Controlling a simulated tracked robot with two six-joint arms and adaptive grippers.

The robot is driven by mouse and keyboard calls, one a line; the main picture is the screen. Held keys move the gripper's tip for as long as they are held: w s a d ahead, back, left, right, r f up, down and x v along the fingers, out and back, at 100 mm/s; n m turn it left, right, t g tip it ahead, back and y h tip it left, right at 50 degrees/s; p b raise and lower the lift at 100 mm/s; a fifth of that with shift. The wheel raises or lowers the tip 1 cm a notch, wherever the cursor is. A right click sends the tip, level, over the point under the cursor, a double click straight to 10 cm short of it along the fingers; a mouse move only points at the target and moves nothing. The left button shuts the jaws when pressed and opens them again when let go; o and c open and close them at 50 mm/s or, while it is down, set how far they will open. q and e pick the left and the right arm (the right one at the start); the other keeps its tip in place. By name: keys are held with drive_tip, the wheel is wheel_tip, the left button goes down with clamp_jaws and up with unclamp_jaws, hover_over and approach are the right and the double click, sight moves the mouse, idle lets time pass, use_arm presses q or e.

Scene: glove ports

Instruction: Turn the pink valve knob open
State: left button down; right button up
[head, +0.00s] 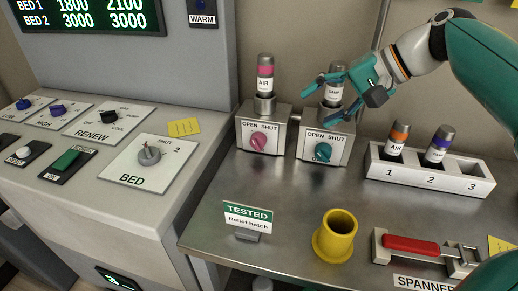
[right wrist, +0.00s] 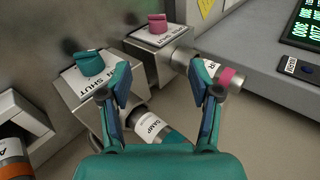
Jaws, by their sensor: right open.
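The pink valve knob (head: 259,142) is on the front of the left metal valve box (head: 243,134), under the words OPEN and SHUT. It also shows in the right wrist view (right wrist: 157,23), at the top. I cannot tell its exact setting. A pink-banded AIR cylinder (head: 265,74) stands upright in that box. My right gripper (head: 319,96) is open at the neighbouring box, by its upright cylinder (head: 336,92). In the right wrist view that cylinder (right wrist: 153,127) appears between the fingers, contact unclear. The pink knob is apart from the gripper. My left gripper is out of view.
The neighbouring box has a teal knob (head: 322,152). A numbered rack (head: 460,184) holds two cylinders at right. A yellow cup (head: 337,235), a TESTED sign (head: 248,217) and a red-handled tool (head: 411,245) are in front.

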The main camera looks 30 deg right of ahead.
sight(263, 140)
use_arm(q)
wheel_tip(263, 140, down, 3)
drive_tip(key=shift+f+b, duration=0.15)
drive_tip(key=shift+b, duration=1.1)
use_arm(e)
drive_tip(key=x, duration=1.7)
drive_tip(key=shift+a+f, duration=0.1)
drive_tip(key=shift+f, duration=0.2)
drive_tip(key=shift+c, duration=0.2)
